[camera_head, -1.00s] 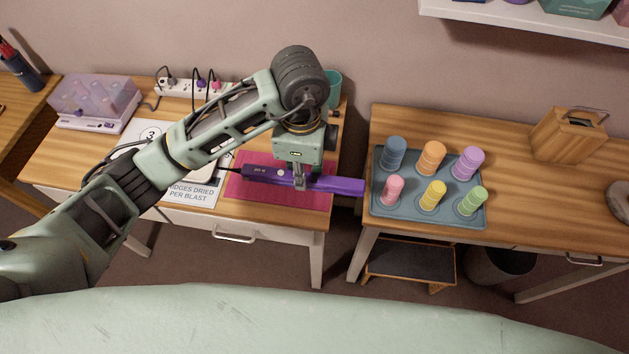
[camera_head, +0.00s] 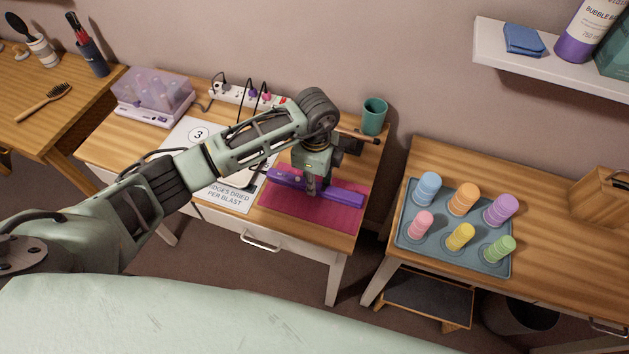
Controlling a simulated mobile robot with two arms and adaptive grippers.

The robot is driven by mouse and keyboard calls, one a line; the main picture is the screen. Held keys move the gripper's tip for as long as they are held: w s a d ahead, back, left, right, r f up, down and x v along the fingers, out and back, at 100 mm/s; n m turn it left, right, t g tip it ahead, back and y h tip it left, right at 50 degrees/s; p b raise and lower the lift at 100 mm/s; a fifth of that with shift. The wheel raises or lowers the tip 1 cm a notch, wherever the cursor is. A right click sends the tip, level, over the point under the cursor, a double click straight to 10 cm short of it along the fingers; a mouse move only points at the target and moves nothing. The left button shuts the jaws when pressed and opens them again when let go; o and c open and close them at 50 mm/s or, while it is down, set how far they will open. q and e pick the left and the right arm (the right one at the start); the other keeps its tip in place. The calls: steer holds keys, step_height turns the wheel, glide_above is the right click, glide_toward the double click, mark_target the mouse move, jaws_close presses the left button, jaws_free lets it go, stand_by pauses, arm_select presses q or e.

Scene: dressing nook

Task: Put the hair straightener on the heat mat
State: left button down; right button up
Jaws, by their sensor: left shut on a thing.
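The purple hair straightener (camera_head: 343,197) lies lengthwise over the magenta heat mat (camera_head: 310,214) on the left table. Its right end comes close to the mat's right edge. I cannot tell whether it touches the mat or is just above it. My left gripper (camera_head: 311,190) points down and is shut on the straightener near its middle. My left arm hides part of the table behind it. My right gripper is not in view.
A white power strip (camera_head: 230,95) with cords and a teal cup (camera_head: 374,116) stand behind the mat. A printed sheet (camera_head: 233,190) lies left of it. A gap separates this table from the right one, which holds a blue tray (camera_head: 408,238) of colored rollers.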

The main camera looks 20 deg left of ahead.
arm_select(q)
steer(key=shift+f, duration=1.05)
steer(key=shift+f, duration=0.1)
steer(key=shift+f, duration=0.15)
steer(key=c, duration=1.5)
jaws_free()
